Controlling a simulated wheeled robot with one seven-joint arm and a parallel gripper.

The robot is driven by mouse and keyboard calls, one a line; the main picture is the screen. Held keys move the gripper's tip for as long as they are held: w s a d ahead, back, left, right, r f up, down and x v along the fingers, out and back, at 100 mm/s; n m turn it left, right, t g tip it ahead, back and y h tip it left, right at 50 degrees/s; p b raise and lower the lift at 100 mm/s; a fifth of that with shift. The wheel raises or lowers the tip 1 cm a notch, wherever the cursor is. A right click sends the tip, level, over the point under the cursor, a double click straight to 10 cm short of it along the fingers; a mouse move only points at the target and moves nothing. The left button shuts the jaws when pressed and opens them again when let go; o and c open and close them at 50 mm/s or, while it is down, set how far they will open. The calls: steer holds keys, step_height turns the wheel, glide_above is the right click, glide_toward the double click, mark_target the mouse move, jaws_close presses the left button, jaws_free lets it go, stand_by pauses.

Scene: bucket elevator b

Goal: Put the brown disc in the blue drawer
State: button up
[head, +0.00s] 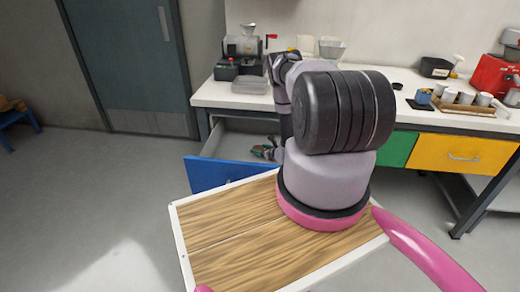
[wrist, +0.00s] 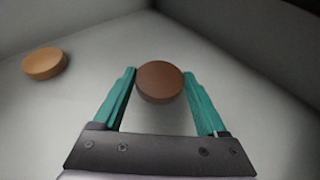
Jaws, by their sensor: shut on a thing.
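The blue drawer (head: 222,173) is pulled open below the left part of the workbench in the head view. My gripper (head: 266,152) reaches down inside it. In the wrist view my gripper (wrist: 159,76) has its teal fingers on both sides of the brown disc (wrist: 160,84) and is shut on it. The disc is over the pale drawer floor (wrist: 50,125); I cannot tell whether it touches the floor. A lighter, orange-brown disc (wrist: 44,63) lies on the floor to the left, apart from my fingers. The held disc is not clear in the head view.
The workbench (head: 225,95) carries a grinder-like machine (head: 243,45), a clear tray (head: 250,85), a wooden tray of cups (head: 465,105) and a red machine (head: 495,75). A green drawer (head: 398,150) and a yellow drawer (head: 460,153) are shut. Drawer walls (wrist: 250,45) rise behind the disc.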

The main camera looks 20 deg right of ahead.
steer(key=o, duration=1.3)
steer(key=shift+r, duration=0.45)
steer(key=v, duration=0.7)
steer(key=shift+s+r, duration=0.2)
steer(key=shift+d, duration=0.1)
